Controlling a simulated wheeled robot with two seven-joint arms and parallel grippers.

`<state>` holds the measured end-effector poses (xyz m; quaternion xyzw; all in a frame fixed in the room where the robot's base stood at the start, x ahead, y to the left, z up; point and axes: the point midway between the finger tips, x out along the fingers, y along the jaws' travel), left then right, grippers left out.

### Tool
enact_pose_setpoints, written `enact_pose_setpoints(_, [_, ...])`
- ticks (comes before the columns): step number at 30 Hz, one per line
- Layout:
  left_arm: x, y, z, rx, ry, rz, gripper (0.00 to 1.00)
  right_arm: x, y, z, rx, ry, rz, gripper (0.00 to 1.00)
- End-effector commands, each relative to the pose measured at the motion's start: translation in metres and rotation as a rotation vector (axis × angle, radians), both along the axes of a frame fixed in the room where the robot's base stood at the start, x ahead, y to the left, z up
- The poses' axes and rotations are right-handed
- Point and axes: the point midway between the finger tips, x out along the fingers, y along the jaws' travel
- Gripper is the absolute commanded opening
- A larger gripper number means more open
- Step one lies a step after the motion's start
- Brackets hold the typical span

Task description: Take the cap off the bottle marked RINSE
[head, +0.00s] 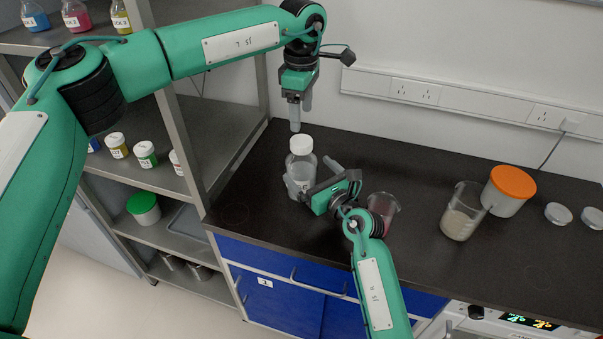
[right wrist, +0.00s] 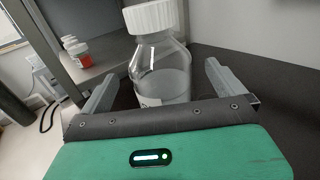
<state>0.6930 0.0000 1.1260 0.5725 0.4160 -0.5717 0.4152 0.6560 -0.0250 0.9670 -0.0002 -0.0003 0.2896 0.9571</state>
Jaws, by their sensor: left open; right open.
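A clear bottle (head: 303,178) with a white cap (head: 301,145) stands upright on the dark bench, left of centre in the head view. The right wrist view shows the bottle (right wrist: 160,75) with the white cap (right wrist: 154,16) on it; its label is mostly hidden, so I cannot read its marking. My left gripper (head: 295,122) points down, just above and slightly left of the cap, open and apart from it. My right gripper (head: 312,175) is open at the bottle's body, its fingers on either side of the bottle in the right wrist view (right wrist: 160,85).
A beaker with reddish liquid (head: 383,210) stands right of my right gripper. Farther right are a beaker with pale contents (head: 461,212), an orange-lidded jar (head: 508,191) and loose pale lids (head: 558,213). A shelf rack (head: 187,125) with small jars stands left.

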Motion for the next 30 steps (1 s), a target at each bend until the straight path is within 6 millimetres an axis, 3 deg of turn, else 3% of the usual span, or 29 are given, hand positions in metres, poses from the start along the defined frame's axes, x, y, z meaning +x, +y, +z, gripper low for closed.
enact_pose_setpoints(9, [0.000, 0.000, 0.000, -0.001, 0.000, 0.000, 0.65, 0.033, 0.022, 0.000, 0.001, 0.001, 0.000, 1.00])
enact_pose_setpoints(20, [0.000, 0.000, 0.000, -0.001, 0.000, 0.000, 0.65, 0.036, 0.024, 0.000, 0.000, 0.001, 0.000, 0.98])
enact_pose_setpoints(30, [0.000, 0.000, 0.000, -0.001, 0.000, 0.000, 0.65, 0.036, 0.024, 0.000, 0.000, 0.001, 0.000, 0.31])
